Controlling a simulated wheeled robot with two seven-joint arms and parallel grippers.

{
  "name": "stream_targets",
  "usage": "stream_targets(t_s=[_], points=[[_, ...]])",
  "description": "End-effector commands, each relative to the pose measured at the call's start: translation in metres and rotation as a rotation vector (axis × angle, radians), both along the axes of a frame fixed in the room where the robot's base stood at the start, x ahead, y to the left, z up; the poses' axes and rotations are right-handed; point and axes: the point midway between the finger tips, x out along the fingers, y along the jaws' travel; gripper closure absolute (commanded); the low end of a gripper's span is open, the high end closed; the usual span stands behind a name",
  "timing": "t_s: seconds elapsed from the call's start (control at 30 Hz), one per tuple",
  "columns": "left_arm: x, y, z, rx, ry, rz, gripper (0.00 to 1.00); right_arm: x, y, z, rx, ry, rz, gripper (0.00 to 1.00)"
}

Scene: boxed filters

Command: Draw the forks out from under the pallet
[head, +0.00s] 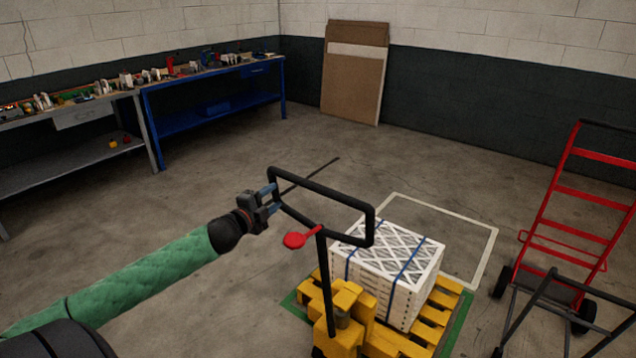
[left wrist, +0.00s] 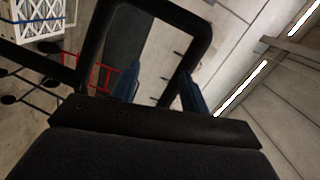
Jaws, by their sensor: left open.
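A yellow pallet jack (head: 343,318) with a black loop handle (head: 345,196) and a red lever (head: 295,240) stands at the near side of a yellow wooden pallet (head: 437,307). Its forks are hidden under the pallet and load. A white boxed filter stack (head: 385,265) with blue straps sits on the pallet. My left gripper (head: 270,197) is open at the left end of the handle loop. In the left wrist view, the blue fingers (left wrist: 160,88) stand apart near the black handle bar (left wrist: 185,20). My right gripper is not in view.
A green-edged floor mark (head: 457,322) surrounds the pallet, with a white floor outline (head: 484,262) behind. A red hand truck (head: 577,200) and a black-framed cart (head: 520,318) stand at right. Workbenches (head: 207,75) line the left wall. The floor at left centre is clear.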

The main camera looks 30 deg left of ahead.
Motion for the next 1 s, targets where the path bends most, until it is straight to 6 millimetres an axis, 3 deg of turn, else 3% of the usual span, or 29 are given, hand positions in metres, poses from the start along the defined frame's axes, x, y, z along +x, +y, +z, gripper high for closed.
stream_targets(t_s=[0.03, 0.17, 0.4, 0.67, 1.0], points=[[0.001, -0.007, 0.004, 0.029, -0.032, -0.061, 0.55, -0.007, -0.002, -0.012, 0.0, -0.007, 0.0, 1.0], [-0.003, -0.034, 0.014, 0.103, -0.114, -0.227, 0.55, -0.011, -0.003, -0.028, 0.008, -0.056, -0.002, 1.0], [-0.019, -0.072, 0.027, 0.191, -0.227, -0.43, 0.55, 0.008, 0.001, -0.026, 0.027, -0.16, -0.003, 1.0], [-0.016, -0.079, 0.032, 0.221, -0.248, -0.454, 0.55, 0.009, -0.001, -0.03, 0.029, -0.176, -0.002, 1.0], [0.01, -0.093, 0.039, 0.219, -0.248, -0.452, 0.55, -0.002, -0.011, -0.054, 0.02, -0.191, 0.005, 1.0]])
